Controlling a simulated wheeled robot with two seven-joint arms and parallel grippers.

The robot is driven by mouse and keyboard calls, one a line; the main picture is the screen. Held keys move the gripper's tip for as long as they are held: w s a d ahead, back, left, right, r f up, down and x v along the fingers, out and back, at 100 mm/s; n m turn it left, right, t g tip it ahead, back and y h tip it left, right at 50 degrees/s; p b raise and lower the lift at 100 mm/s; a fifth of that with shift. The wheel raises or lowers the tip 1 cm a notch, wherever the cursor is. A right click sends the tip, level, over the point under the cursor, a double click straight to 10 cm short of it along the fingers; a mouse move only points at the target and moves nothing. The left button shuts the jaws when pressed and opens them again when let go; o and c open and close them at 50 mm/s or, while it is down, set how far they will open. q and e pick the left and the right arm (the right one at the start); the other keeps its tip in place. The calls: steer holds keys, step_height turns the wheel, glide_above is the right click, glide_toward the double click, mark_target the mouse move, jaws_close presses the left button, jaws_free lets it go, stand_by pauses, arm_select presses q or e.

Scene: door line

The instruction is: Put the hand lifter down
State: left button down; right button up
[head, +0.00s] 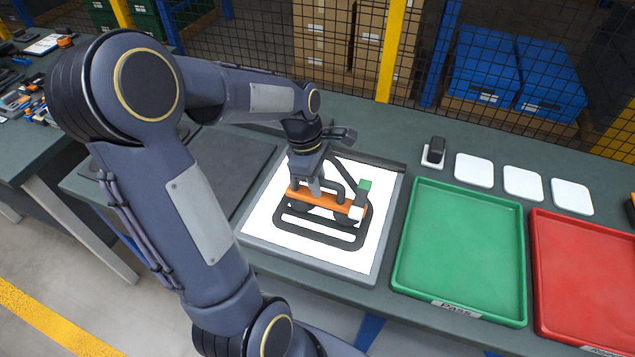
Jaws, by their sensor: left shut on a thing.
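The hand lifter (328,201) has an orange bar, a dark handle, dark round pads beneath it and a green-and-white block at its right end. My left gripper (314,186) comes down from above and is shut on the lifter's handle. The lifter is over a dark rounded frame (318,238) on a white panel with a grey border (330,268). I cannot tell whether the pads touch the frame. The gripper and wrist hide part of the handle. My right gripper is not in view.
A green tray (460,250) and a red tray (590,275) lie to the right on the bench. Behind them are three white squares (522,183) and a small black device on a white base (434,152). A dark mat (232,165) lies left of the panel. A mesh fence stands behind.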

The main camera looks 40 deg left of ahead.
arm_select(q)
steer(key=shift+f, duration=0.3)
steer(key=shift+f, duration=0.15)
steer(key=c, duration=1.3)
jaws_free()
steer(key=shift+c, duration=0.2)
